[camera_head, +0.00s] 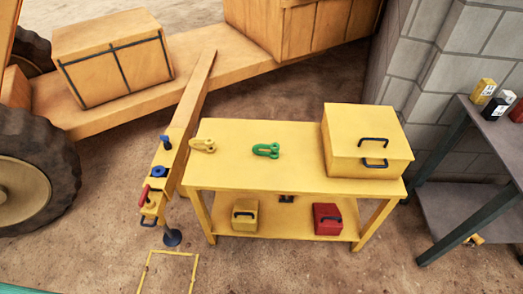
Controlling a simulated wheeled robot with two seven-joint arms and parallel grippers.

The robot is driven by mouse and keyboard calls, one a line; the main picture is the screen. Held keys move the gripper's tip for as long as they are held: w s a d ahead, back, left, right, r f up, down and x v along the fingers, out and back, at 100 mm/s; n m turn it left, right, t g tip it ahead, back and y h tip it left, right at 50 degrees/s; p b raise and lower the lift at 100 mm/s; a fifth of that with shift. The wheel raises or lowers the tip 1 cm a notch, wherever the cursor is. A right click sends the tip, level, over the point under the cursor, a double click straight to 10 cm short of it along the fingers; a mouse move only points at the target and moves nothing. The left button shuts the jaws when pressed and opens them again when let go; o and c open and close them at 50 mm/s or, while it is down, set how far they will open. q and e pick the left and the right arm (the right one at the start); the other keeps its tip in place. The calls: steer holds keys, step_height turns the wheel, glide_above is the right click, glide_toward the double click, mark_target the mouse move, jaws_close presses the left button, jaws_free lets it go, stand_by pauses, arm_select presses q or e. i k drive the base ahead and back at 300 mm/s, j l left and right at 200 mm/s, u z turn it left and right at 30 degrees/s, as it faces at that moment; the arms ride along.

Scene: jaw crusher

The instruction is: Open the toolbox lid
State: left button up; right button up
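A large yellow toolbox (352,132) stands on the right end of the yellow table (240,173). Its lid is shut. One dark handle (373,141) is near the lid's front edge, and another dark handle (375,163) is on the front face just below. Neither of my grippers shows in the head view.
A green shackle (266,150) and a yellow shackle (203,145) lie on the tabletop, left of the toolbox. A beam (196,95) with levers stands close on the left. A grey block wall (425,70) and a dark shelf (485,165) are at right. Bare ground lies in front.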

mark_target(364, 132)
steer(key=i+j+z, duration=0.2)
steer(key=i+j, duration=0.2)
steer(key=i+j+z, duration=0.25)
steer(key=i+j, duration=0.15)
steer(key=j, duration=0.1)
